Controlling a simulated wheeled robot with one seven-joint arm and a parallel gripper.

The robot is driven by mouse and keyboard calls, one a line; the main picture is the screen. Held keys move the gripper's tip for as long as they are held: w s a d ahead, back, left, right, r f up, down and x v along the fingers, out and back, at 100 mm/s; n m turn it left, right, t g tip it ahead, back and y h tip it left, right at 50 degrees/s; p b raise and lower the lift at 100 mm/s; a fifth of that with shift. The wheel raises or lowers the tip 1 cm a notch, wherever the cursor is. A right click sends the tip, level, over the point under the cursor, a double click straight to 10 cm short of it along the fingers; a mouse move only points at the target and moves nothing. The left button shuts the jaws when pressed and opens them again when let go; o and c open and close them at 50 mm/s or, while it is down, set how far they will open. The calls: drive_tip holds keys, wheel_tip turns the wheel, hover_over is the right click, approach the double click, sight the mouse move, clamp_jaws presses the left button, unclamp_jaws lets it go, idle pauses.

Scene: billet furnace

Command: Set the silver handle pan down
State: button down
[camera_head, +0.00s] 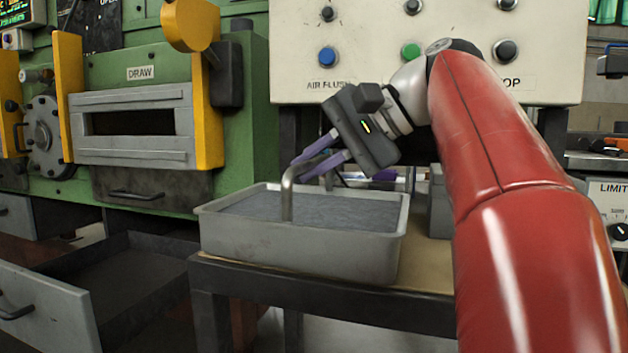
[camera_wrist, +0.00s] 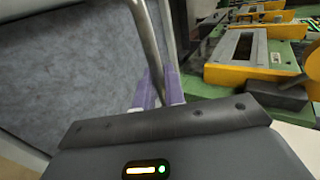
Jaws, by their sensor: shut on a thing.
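The silver handle pan (camera_head: 300,252) is a grey rectangular tray with a bent metal bar handle (camera_head: 288,200) arching over it. It is filled with a flat, dark grey material. In the head view it is at the table's top; I cannot tell whether its base touches. My gripper (camera_head: 318,158) has purple fingers and is shut on the handle above the pan. In the wrist view the pan's grey filling (camera_wrist: 70,75) spreads on the left, and the handle bar (camera_wrist: 148,45) runs down to the purple fingers. The contact is partly hidden by the gripper body.
The small table (camera_head: 425,272) has bare tan top on the pan's right, with a grey box (camera_head: 440,205) behind. A control panel (camera_head: 430,75) with buttons stands behind. The green furnace (camera_head: 140,95) is at left. Open drawers (camera_head: 40,308) jut out at lower left.

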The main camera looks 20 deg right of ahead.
drive_tip(key=shift+f, duration=0.3)
drive_tip(key=c, duration=1.9)
unclamp_jaws()
drive_tip(key=shift+f, duration=0.1)
drive_tip(key=o, duration=0.4)
drive_tip(key=p+v, duration=0.5)
drive_tip(key=v, duration=0.7)
drive_tip(key=shift+p, duration=0.35)
